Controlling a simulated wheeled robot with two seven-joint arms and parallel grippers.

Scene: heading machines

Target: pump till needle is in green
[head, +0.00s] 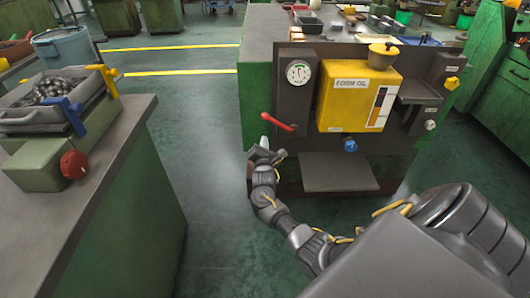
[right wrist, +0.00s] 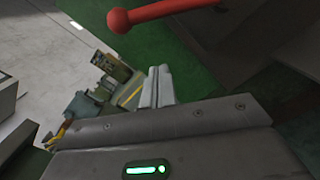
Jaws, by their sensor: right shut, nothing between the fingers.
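The round gauge (head: 298,72) with a white face is on the left of the dark panel; its needle is too small to read against any green band. Below it a red pump lever (head: 279,123) sticks out from the panel, its knob at the upper left end. The lever and its ball knob (right wrist: 118,20) also show at the top of the right wrist view. My right gripper (head: 264,144) is shut and empty, just below and left of the lever, apart from it. Its closed fingers (right wrist: 157,88) show in the right wrist view. My left gripper is not in view.
A yellow FORM OIL tank (head: 355,95) with a sight glass is beside the gauge. A blue knob (head: 350,146) sits below it, above a grey shelf (head: 338,172). A green-sided bench (head: 120,190) with a red knob stands at left. The floor between is clear.

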